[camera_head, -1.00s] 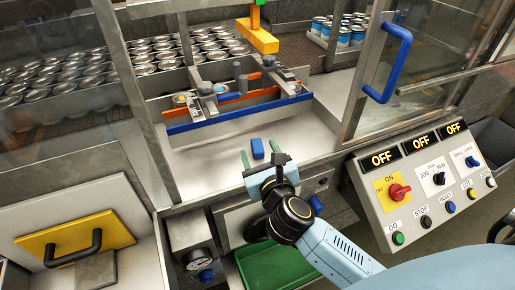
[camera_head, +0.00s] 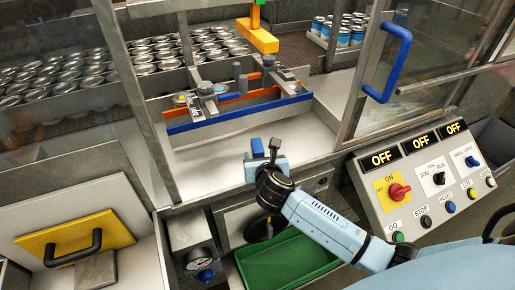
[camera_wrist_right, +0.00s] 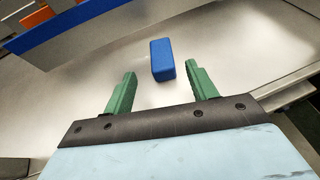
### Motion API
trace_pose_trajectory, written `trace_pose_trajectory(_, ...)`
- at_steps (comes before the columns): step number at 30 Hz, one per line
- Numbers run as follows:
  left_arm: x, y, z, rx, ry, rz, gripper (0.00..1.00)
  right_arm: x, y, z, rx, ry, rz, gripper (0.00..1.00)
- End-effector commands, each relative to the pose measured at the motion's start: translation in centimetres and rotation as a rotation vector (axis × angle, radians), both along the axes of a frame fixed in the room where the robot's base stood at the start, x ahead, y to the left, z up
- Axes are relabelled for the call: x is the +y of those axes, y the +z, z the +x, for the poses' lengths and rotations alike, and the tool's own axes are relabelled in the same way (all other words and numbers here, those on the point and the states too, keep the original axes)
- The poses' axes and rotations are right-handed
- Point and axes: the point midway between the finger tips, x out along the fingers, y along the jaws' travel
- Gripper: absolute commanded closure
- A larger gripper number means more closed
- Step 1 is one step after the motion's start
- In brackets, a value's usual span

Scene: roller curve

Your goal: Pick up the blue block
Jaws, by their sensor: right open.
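The blue block (camera_head: 257,145) lies on the bare metal surface inside the machine opening, in front of the blue rail. In the right wrist view the blue block (camera_wrist_right: 162,60) sits just beyond and between the two green fingertips, apart from both. My right gripper (camera_wrist_right: 158,82) is open and empty. In the head view my right gripper (camera_head: 262,155) is right at the near side of the block and partly hides it; one dark finger shows. My left gripper is not in view.
A long blue rail (camera_head: 240,116) crosses behind the block. An orange bar (camera_head: 262,40) hangs above. A blue-handled door (camera_head: 385,60) stands right, above a control panel (camera_head: 425,185). A green tray (camera_head: 285,262) is below. The metal surface around the block is clear.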

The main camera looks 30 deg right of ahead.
Motion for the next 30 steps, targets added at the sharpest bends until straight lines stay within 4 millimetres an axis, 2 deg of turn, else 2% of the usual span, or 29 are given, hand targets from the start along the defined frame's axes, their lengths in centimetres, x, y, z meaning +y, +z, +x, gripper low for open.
trace_pose_trajectory(9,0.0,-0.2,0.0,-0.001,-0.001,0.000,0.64,-1.3,-2.2,3.1,0.000,-0.001,-0.004,0.43)
trace_pose_trajectory(20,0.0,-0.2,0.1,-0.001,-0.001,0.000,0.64,-1.4,-2.5,3.7,0.001,0.000,-0.002,0.43)
trace_pose_trajectory(30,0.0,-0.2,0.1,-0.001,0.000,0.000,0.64,-1.4,-2.5,3.7,0.001,0.000,-0.002,0.87)
